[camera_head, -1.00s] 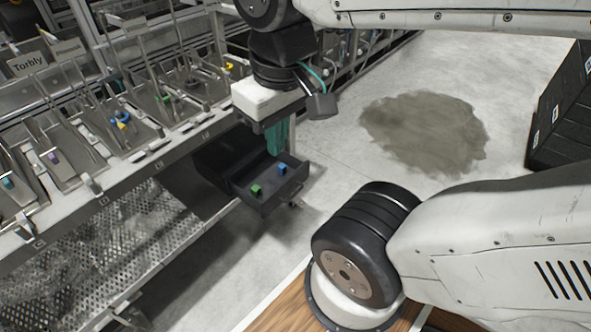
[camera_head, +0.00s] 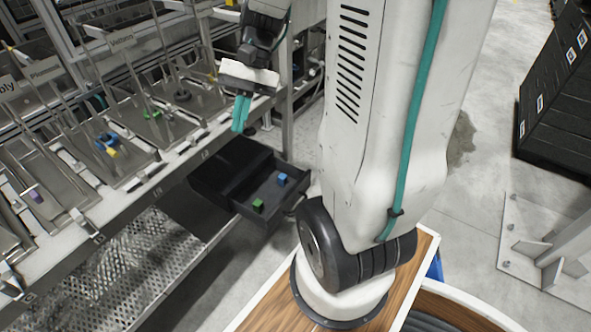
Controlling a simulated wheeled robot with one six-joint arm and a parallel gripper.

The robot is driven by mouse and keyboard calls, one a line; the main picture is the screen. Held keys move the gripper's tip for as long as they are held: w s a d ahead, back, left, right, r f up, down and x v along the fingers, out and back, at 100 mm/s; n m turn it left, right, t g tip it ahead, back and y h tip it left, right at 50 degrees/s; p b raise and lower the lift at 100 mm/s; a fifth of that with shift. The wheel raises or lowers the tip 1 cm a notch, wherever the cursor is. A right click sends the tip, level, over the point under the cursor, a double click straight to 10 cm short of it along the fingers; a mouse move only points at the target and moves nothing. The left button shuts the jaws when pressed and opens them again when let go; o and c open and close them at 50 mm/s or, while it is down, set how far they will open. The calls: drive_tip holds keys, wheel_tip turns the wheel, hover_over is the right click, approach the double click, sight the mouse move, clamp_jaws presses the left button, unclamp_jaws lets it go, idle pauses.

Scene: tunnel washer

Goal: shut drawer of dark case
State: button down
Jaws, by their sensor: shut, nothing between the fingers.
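The dark case (camera_head: 222,160) sits under the edge of the rack's tray shelf. Its drawer (camera_head: 268,215) is pulled out toward the lower right. A green block (camera_head: 258,204) and a blue block (camera_head: 281,179) lie inside the drawer. My gripper (camera_head: 239,124), with teal fingers, is shut and empty. In the picture it appears above and behind the case, apart from the drawer. My white arm link covers the floor to the right of the drawer.
The long metal rack (camera_head: 110,190) with tilted trays, rods and small coloured parts runs along the left. A perforated metal panel (camera_head: 140,275) lies below it. Black crates (camera_head: 560,100) stand at the far right, and a pale metal bracket (camera_head: 550,245) stands at the lower right.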

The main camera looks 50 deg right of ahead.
drive_tip(key=w+d+f+m+t+y, duration=0.2)
drive_tip(key=d+f+m+t+y, duration=0.65)
drive_tip(key=d+f, duration=1.15)
drive_tip(key=s+d+f+m+t+h, duration=0.55)
drive_tip(key=d+f+m, duration=0.25)
drive_tip(key=f+m, duration=0.2)
drive_tip(key=m+t+h, duration=0.5)
drive_tip(key=m+h, duration=0.4)
approach(306, 177)
drive_tip(key=w, duration=0.6)
drive_tip(key=shift+w+a+f, duration=0.15)
drive_tip(key=shift+w+a, duration=0.1)
drive_tip(key=shift+w, duration=0.15)
drive_tip(key=shift+w, duration=0.1)
